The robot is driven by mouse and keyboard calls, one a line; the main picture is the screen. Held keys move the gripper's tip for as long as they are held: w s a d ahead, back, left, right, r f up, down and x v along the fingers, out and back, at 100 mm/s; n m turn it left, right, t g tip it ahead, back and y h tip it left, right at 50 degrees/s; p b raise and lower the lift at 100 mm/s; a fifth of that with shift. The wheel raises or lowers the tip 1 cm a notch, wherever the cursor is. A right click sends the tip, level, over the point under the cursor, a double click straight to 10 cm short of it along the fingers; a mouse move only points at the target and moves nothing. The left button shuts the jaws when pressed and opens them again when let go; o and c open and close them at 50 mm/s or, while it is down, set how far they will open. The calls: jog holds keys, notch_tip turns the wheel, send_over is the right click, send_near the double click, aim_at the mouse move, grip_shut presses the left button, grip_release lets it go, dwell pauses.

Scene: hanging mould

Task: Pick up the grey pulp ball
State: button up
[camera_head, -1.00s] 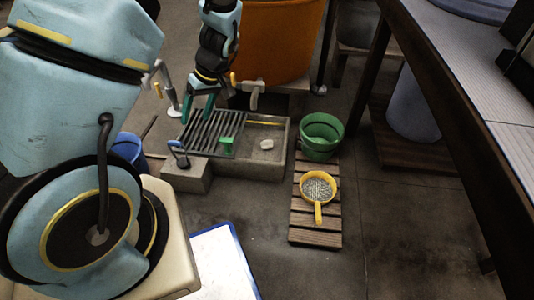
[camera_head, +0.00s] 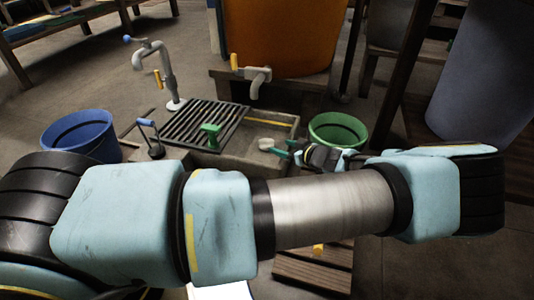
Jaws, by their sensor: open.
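The grey pulp ball (camera_head: 265,142) shows as a small pale lump in the right part of the stone basin (camera_head: 239,155). My gripper (camera_head: 277,147) reaches in from the right over the basin, low down, with its teal fingers pointing left toward the ball. It is open. The fingertips are right beside the ball in the picture; whether they touch it or straddle it is too small to tell. My arm crosses the front of the view and hides the near side of the basin.
A dark grate (camera_head: 188,120) with a green block (camera_head: 211,130) covers the basin's left part. A green bucket (camera_head: 338,129) stands right of it, a blue bucket (camera_head: 82,136) left. Taps (camera_head: 150,60) rise behind. A wooden pallet (camera_head: 312,270) lies in front, partly hidden.

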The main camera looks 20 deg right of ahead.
aim_at(268, 142)
jog(key=shift+w+d+f, duration=0.15)
jog(key=shift+w+f, duration=0.1)
jog(key=shift+f, duration=0.15)
jog(key=b+x, duration=0.4)
jog(key=x, duration=0.5)
jog(key=shift+w+b, duration=0.15)
jog(key=shift+b, duration=0.25)
jog(key=shift+w, duration=0.4)
jog(key=c, duration=1.1)
